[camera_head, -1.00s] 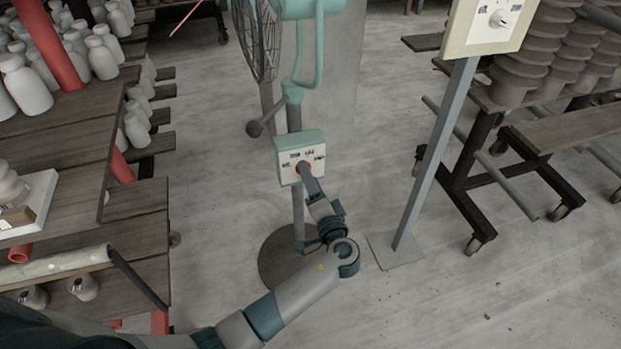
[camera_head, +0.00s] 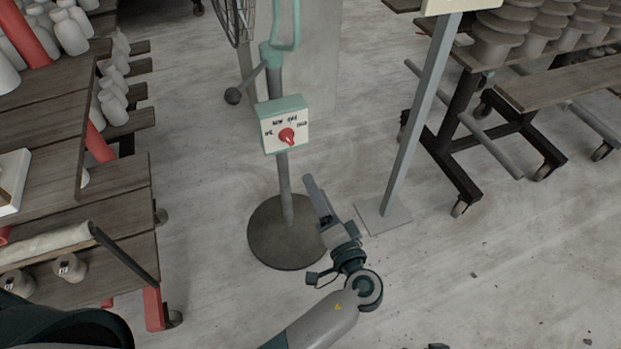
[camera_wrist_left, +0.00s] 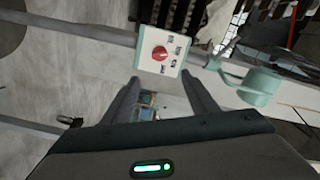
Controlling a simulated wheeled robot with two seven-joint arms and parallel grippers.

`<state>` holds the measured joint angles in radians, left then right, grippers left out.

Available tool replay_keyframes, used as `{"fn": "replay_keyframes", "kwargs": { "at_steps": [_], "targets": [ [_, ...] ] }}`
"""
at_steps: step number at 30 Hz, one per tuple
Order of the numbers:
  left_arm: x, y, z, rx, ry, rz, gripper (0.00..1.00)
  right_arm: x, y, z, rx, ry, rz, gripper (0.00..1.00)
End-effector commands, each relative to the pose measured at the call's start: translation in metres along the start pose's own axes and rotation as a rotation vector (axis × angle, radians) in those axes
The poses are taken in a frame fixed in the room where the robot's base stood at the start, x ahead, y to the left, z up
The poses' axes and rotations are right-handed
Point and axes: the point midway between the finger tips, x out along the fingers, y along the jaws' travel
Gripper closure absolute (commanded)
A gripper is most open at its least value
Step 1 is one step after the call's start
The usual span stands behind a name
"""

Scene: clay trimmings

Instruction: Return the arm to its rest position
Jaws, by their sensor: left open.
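My left arm comes in from the bottom of the head view. Its left gripper (camera_head: 314,194) is open and empty, in front of and to the lower right of the fan's control box (camera_head: 270,130), apart from it. The box has a red knob (camera_head: 287,136) with labels around it. In the left wrist view the two fingers (camera_wrist_left: 161,84) stand wide apart, with the control box (camera_wrist_left: 147,47) and its red knob (camera_wrist_left: 159,53) beyond the tips and nothing between them. My right gripper is not seen.
The fan's round base (camera_head: 262,240) stands close behind my left gripper. A grey post on a square plate (camera_head: 384,215) stands to its right. A wooden shelf rack (camera_head: 125,190) with pale bottles fills the left. Wheeled racks (camera_head: 560,85) stand at right. Floor at lower right is mostly clear.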

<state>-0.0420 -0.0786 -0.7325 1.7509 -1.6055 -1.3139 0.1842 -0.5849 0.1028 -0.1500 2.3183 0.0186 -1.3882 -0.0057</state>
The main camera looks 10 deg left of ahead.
Motion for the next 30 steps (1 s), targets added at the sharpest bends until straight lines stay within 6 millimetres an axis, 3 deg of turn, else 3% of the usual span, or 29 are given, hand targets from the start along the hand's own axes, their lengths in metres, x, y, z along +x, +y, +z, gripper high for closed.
{"fn": "replay_keyframes", "kwargs": {
  "at_steps": [6,24,30],
  "targets": [
    [-0.013,0.0,0.0,0.0,0.0,0.0,0.47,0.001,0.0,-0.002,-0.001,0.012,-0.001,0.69],
    [-0.013,0.0,0.001,0.0,-0.002,0.003,0.47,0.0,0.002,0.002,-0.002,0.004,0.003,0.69],
    [-0.01,0.013,0.025,-0.013,-0.051,0.072,0.47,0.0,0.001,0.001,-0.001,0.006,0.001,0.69]
  ]
}}
